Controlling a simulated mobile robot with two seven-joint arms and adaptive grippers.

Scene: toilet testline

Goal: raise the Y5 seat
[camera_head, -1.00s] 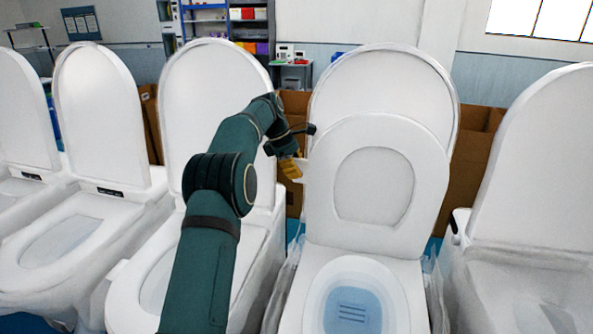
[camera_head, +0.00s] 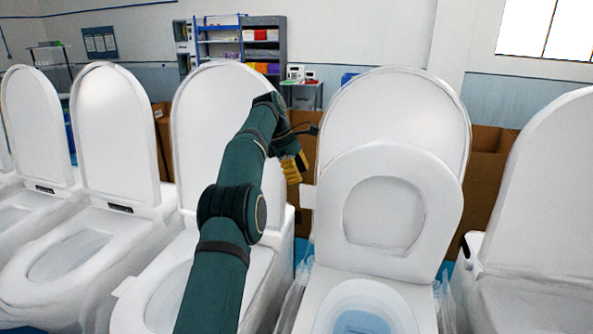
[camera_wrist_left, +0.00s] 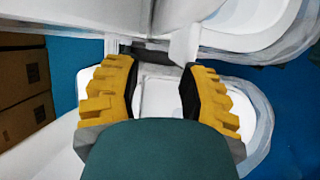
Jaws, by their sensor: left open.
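The toilet in front of me has its lid (camera_head: 395,110) up. Its seat ring (camera_head: 447,212) is also raised, standing steeply and leaning close to the lid. The bowl (camera_head: 340,300) below is uncovered, with bluish water in it. My left gripper (camera_head: 294,167) is beside the left edge of the raised seat and lid, its yellow fingers apart and empty. In the left wrist view the two yellow fingers (camera_wrist_left: 160,88) are spread, with white toilet parts beyond and between them. I cannot tell whether a finger touches the seat. My right gripper is in neither view.
Other white toilets with raised lids stand in a row, such as the one left (camera_head: 225,110) and the one right (camera_head: 540,190). My left arm crosses the left neighbour. Cardboard boxes (camera_head: 488,165) stand behind. A shelf (camera_head: 262,50) is at the back.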

